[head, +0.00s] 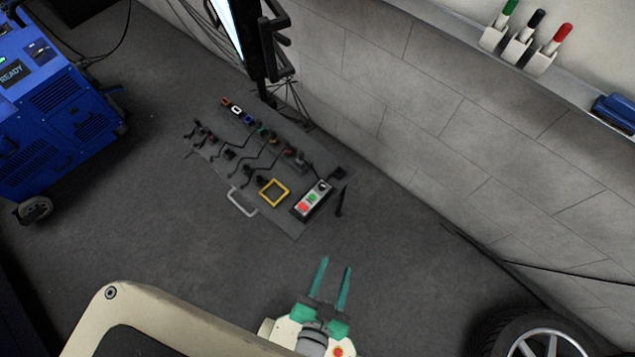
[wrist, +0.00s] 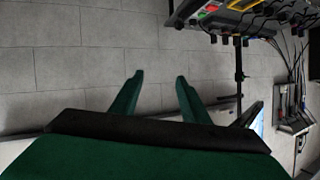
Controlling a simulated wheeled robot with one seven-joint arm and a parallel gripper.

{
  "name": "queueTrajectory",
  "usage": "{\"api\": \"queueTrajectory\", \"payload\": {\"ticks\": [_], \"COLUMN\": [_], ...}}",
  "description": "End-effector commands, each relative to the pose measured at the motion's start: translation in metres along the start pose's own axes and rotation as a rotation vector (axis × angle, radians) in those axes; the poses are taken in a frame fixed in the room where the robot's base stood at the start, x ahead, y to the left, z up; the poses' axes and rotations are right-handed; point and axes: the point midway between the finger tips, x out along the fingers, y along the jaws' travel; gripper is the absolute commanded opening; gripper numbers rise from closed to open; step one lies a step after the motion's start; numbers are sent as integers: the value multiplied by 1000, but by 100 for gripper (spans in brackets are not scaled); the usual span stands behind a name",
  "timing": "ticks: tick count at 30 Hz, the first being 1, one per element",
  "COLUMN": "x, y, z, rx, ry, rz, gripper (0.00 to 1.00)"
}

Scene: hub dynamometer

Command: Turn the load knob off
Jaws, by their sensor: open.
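A small control box (head: 307,202) with a red button, a green button and a black knob (head: 321,186) sits at the right end of a dark panel (head: 285,222). The knob is too small for me to read its setting. My gripper (head: 336,264) is open and empty, below and a little right of the box in the head view, apart from it. In the wrist view its two green fingers (wrist: 159,76) are spread in front of grey wall blocks. The panel's edge shows at the top right there, with red and green parts (wrist: 212,10); the knob cannot be made out.
The panel also carries several cables and connectors, a yellow square frame (head: 273,193) and a handle (head: 242,203). A blue machine (head: 55,105) stands at the left, a block wall (head: 440,115) runs along the right, and a tire (head: 535,335) is at the lower right.

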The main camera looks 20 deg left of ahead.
Motion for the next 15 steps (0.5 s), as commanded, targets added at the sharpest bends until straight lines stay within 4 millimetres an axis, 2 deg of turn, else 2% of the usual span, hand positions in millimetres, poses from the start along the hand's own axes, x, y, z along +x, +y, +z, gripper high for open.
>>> {"api": "queueTrajectory", "payload": {"ticks": [1,6,12,15], "x": [21,80,145,175], "y": [-3,-14,-34,-45], "z": [12,56,94,107], "rx": [42,184,328,391], "ry": [-32,-174,-345,-430], "rz": [-5,-7,11,32], "gripper": [42,42,42,42]}}
